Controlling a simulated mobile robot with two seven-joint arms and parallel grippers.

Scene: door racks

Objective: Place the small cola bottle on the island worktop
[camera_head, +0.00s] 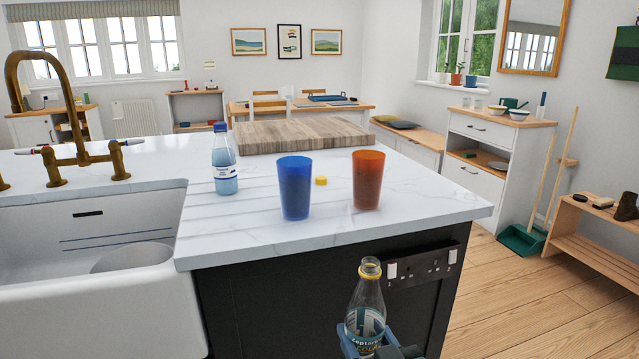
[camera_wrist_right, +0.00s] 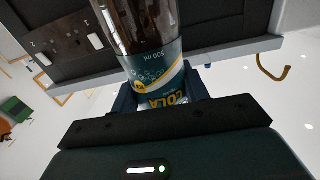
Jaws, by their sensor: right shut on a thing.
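The small cola bottle (camera_head: 366,300) is clear, with yellow at its neck and a teal and white label. It stands about upright in my right gripper (camera_head: 372,346), which is shut on it. In the right wrist view, the bottle (camera_wrist_right: 155,62) shows close up between the fingers, its label reading COLA and 500 ml. In the head view, bottle and gripper are in front of the island's dark side, below the worktop's edge in the picture. The white marbled island worktop (camera_head: 425,205) is behind them. My left gripper is not in view.
On the worktop are a blue cup (camera_head: 295,187), an orange cup (camera_head: 368,180), a small yellow cap (camera_head: 321,180), a blue-capped water bottle (camera_head: 223,162) and a wooden board (camera_head: 300,133). A sink (camera_head: 90,290) is at left. The worktop's right front is clear.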

